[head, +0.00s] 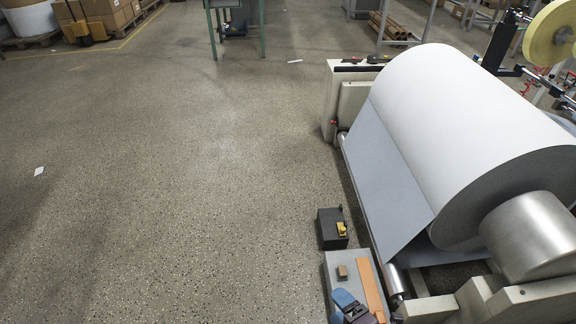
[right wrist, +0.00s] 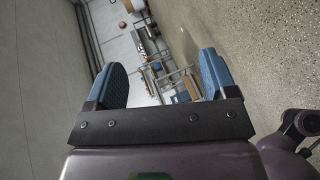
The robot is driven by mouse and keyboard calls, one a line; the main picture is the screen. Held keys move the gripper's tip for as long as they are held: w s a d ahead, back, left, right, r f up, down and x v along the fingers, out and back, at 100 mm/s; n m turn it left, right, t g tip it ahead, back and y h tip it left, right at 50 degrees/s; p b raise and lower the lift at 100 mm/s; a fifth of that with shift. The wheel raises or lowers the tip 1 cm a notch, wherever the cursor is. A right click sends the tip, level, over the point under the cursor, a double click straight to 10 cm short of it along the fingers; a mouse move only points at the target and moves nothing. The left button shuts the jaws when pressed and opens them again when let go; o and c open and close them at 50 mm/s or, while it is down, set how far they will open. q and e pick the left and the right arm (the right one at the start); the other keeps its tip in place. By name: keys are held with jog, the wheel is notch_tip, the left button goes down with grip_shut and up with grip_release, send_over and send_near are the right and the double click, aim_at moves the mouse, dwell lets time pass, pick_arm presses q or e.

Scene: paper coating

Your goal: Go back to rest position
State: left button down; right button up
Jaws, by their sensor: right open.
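My right gripper (head: 345,304) shows at the bottom of the head view, over the near end of a grey box-like surface beside the big paper roll (head: 450,110). In the right wrist view my right gripper (right wrist: 168,78) has its two blue fingers wide apart with nothing between them. Beyond the fingers are only floor, wall and distant equipment. My left gripper is in neither view.
The grey surface (head: 340,268) carries a small brown block (head: 342,271) and an orange-brown strip (head: 370,290). A dark box (head: 331,229) with a yellow piece stands just behind it. The roll machine fills the right side.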

jog(key=s+d+r+m+g+h, duration=0.15)
jog(key=s+d+m+h, duration=0.4)
jog(key=m, duration=0.55)
jog(key=s+d+r+m+g+h, duration=0.1)
jog(key=s+d+r+m+h, duration=0.1)
jog(key=s+d+m, duration=0.65)
pick_arm(q)
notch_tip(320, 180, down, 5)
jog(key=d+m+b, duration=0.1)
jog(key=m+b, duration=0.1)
jog(key=b, duration=0.8)
pick_arm(e)
notch_tip(320, 180, down, 5)
jog(key=w, duration=0.2)
pick_arm(q)
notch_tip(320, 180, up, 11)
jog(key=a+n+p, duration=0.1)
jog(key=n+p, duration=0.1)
jog(key=p, duration=1.4)
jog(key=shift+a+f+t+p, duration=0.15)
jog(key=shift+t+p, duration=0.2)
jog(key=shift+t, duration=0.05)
pick_arm(e)
notch_tip(320, 180, up, 11)
jog(key=s+d+m, duration=0.1)
jog(key=m, duration=0.1)
jog(key=shift+d+f+t, duration=0.15)
jog(key=shift+t, duration=0.3)
